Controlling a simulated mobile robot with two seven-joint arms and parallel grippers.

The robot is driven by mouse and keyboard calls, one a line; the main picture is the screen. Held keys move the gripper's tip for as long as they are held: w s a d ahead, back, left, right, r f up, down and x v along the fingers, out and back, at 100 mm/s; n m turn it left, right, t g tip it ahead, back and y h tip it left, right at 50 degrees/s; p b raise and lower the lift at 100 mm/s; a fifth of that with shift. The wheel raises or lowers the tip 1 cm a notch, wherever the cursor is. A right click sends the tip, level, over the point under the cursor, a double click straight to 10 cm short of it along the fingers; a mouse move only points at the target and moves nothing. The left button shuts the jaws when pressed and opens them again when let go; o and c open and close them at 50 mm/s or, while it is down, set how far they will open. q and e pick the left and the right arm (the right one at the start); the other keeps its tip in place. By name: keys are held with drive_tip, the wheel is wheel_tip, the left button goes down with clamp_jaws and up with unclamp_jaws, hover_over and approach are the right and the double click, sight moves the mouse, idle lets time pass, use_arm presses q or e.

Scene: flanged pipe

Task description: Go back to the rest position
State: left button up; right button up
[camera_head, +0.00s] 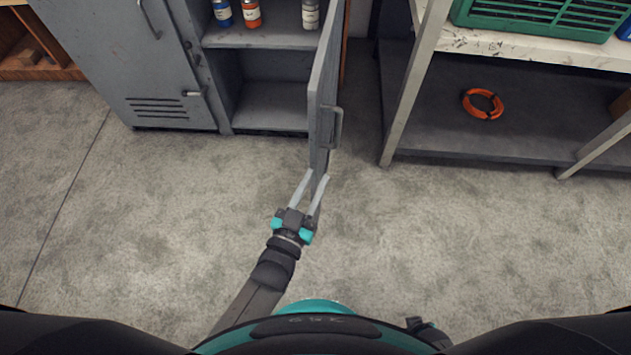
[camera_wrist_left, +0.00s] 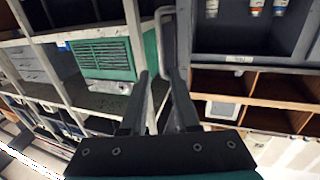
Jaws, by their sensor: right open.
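My left gripper (camera_head: 314,175) is near the lower free end of the open grey cabinet door (camera_head: 323,85) in the head view. Its two fingers are apart, with a gap between the tips. The left wrist view shows the two fingers (camera_wrist_left: 158,75) apart, with the door's bar handle (camera_wrist_left: 160,35) just beyond the tips. I see nothing clearly gripped, and contact with the door cannot be told. The handle also shows in the head view, on the door's right face. A small dark part of my right gripper (camera_head: 428,330) shows at the bottom; its fingers are hidden.
The grey cabinet (camera_head: 130,60) holds several bottles on its upper shelf (camera_head: 265,36). A workbench at right carries a green crate (camera_head: 540,14), with an orange ring (camera_head: 483,103) on its lower shelf (camera_head: 430,110). The concrete floor around my left arm is clear.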

drive_tip(key=shift+w, duration=0.25)
